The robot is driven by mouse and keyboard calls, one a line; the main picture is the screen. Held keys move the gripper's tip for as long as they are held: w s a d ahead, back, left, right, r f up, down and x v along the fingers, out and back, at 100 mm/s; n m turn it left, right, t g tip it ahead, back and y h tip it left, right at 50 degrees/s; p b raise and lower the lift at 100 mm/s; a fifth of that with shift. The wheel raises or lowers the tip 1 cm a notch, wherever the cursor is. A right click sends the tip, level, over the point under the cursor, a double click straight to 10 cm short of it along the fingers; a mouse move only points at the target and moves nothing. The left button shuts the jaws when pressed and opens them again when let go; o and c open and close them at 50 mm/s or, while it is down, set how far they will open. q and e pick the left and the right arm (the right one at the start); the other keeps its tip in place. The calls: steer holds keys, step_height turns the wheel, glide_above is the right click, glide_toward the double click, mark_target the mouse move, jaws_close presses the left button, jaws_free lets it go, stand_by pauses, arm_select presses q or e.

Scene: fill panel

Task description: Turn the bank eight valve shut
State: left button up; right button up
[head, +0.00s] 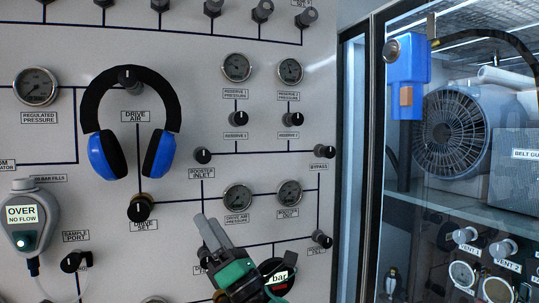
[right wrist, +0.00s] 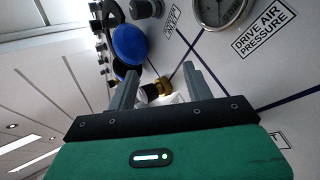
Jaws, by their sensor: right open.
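No label that I can read marks a bank eight valve. A row of dark valve knobs (head: 213,6) runs along the panel's top edge, mostly without readable labels. My right gripper (head: 212,231) is in front of the lower middle of the panel, below the booster inlet knob (head: 202,156) and left of the drive air pressure gauge (head: 238,197). Its grey fingers are apart and empty. In the right wrist view the right gripper (right wrist: 160,75) has a brass-coloured fitting (right wrist: 158,87) showing between its fingers; I cannot tell whether they touch. My left gripper is not in view.
Blue and black headphones (head: 166,150) hang on the panel at the left. A grey handheld meter (head: 27,222) reads "OVER NO FLOW". A blue device (head: 408,76) hangs before the glass cabinet at the right. More knobs and gauges surround my right gripper.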

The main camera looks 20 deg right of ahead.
steer(key=s+a+r+n+g+y, duration=0.1)
steer(key=a+r+n+g+y, duration=0.1)
steer(key=n, duration=0.6)
steer(key=s+a+r+n+g+y, duration=0.2)
steer(key=r+n+g, duration=0.4)
steer(key=n+g, duration=0.3)
steer(key=s+a+r+n+g+y, duration=0.1)
steer(key=a+r+n+g+y, duration=0.2)
steer(key=n, duration=0.5)
steer(key=shift+s+a+r+g+y, duration=0.2)
steer(key=shift+a+r+g, duration=0.15)
steer(key=shift+a+g, duration=0.25)
steer(key=shift+s+a+r+g+y, duration=0.2)
steer(key=shift+a+r+g, duration=0.15)
steer(key=shift+g, duration=0.45)
step_height(320, 180, up, 12)
steer(key=w+d+r+n+t+h, duration=0.1)
steer(key=d+n+t+h, duration=0.3)
steer(key=n+h, duration=0.6)
steer(key=t+h+p, duration=0.4)
steer(key=t+h, duration=0.5)
steer(key=h, duration=0.3)
glide_toward(267, 6)
steer(key=w, duration=0.8)
steer(key=shift+w+a+r, duration=0.1)
steer(key=shift+w+a, duration=0.2)
steer(key=shift+a, duration=0.1)
